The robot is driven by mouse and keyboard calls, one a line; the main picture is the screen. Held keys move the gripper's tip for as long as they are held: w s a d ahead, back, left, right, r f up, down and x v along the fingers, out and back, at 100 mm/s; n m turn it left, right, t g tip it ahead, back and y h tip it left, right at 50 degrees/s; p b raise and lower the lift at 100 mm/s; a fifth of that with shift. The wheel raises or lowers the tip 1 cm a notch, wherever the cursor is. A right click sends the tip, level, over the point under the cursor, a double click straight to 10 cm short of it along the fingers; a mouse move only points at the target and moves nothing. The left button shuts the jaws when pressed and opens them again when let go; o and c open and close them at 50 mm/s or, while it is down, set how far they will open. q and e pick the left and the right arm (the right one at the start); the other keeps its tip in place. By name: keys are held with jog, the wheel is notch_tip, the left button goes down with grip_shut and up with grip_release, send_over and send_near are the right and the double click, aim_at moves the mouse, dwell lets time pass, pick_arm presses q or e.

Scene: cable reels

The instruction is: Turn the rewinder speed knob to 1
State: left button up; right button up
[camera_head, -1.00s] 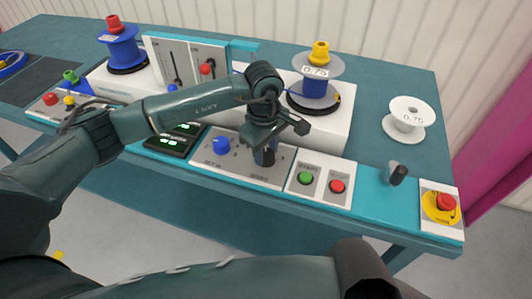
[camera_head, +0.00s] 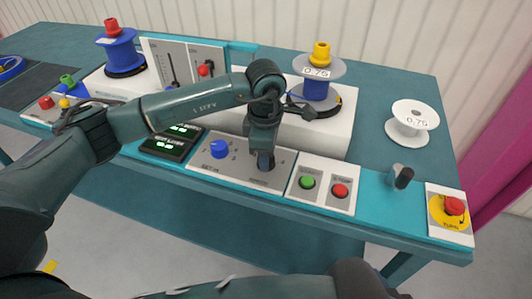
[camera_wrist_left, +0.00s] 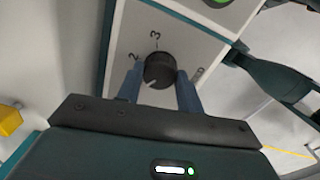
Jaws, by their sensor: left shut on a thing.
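The dark round knob (camera_wrist_left: 160,69) sits on a pale panel (camera_wrist_left: 190,35) in the left wrist view. Printed "2" and "3" show beside it, at its upper left and above it. A short white mark on the knob points to the lower left of that view, away from both numbers. No "1" is visible there. My left gripper (camera_wrist_left: 160,78) is shut on the knob, one finger on each side. In the head view, my left gripper (camera_head: 265,160) points down onto the panel and mostly hides the knob. My right gripper is out of view.
A blue knob (camera_head: 219,148) stands left of my gripper. Green (camera_head: 307,182) and red (camera_head: 340,190) buttons are to its right, then a small dark-ended lever (camera_head: 402,178) and an emergency stop (camera_head: 453,206). A reel (camera_head: 320,80) stands behind. White reel (camera_head: 411,123) is at right.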

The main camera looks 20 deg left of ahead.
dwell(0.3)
pick_arm(q)
jog(key=o, duration=1)
jog(key=shift+r, duration=0.1)
jog(key=r, duration=1.3)
jog(key=shift+s+b, duration=0.25)
jog(key=shift+b, duration=0.05)
